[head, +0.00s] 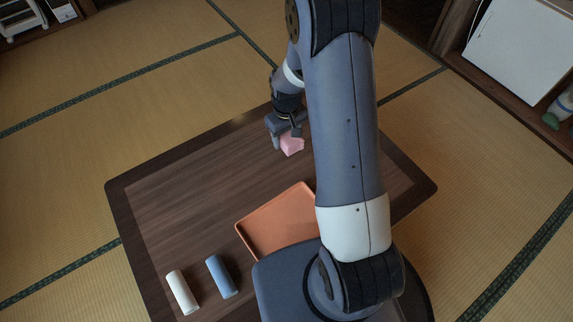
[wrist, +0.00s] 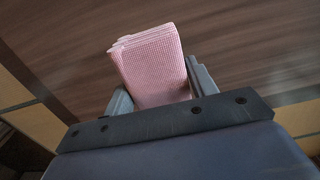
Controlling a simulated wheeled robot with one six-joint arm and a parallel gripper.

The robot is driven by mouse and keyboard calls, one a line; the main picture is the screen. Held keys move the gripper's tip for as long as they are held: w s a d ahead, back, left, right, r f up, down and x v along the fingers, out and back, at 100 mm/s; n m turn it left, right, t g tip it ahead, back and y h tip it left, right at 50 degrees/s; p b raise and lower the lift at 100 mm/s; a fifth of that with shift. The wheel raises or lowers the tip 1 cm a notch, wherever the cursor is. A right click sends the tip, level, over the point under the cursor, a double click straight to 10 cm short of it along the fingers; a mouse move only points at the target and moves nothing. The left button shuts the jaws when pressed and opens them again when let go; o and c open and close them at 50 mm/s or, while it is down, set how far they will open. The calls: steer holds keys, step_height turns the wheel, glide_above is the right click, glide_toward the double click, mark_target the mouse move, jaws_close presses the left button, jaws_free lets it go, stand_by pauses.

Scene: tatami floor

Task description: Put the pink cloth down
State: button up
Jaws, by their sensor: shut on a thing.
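The pink cloth (head: 292,146) is a small folded bundle near the far edge of the low dark table (head: 160,210). My gripper (head: 285,132) is shut on it. In the wrist view the folded pink cloth (wrist: 150,65) sits between the two grey fingers of my gripper (wrist: 155,90), with the brown wood of the table (wrist: 240,40) behind it. I cannot tell exactly how high the cloth is above the table. The underside of the cloth is hidden.
An orange tray (head: 272,222) lies on the table, partly hidden by my arm and base. A white rolled cloth (head: 182,291) and a blue rolled cloth (head: 221,276) lie at the near left. The table's left and middle parts are bare. Tatami floor surrounds it.

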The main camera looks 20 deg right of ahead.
mark_target(287, 161)
step_height(287, 161, down, 10)
steer(key=b, duration=0.4)
steer(key=shift+f, duration=0.2)
steer(key=o, duration=1)
steer(key=shift+c, duration=0.2)
steer(key=shift+r, duration=0.15)
step_height(287, 161, up, 12)
steer(key=p, duration=0.5)
step_height(287, 161, down, 13)
steer(key=b, duration=0.6)
steer(key=shift+r+p, duration=1.2)
steer(key=shift+r, duration=1.05)
